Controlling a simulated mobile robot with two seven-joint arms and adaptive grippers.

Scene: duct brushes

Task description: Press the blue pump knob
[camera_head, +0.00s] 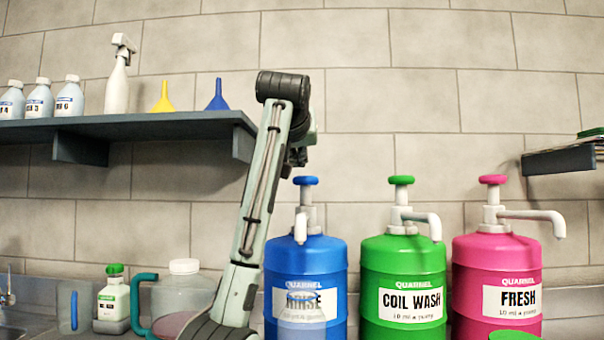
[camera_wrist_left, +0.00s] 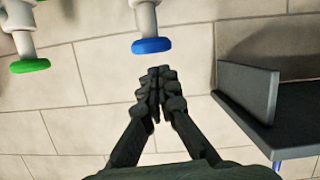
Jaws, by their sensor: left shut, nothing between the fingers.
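The blue pump knob (camera_head: 306,181) tops the white pump of the blue RINSE drum (camera_head: 335,260), just right of my left arm in the head view. My left gripper (camera_head: 297,158) is partly hidden behind my arm there, close above the knob. In the left wrist view the picture is upside down. There the left gripper (camera_wrist_left: 159,76) is shut and empty, its fingertips pointing at the blue knob (camera_wrist_left: 152,45) with a small gap in the picture. My right gripper is not in view.
A green COIL WASH drum (camera_head: 403,265) and a pink FRESH drum (camera_head: 497,265) stand to the right, with pumps. A wall shelf (camera_head: 130,128) with bottles and funnels ends just left of my arm. A jug (camera_head: 184,290) and a small green-capped bottle (camera_head: 112,300) stand lower left.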

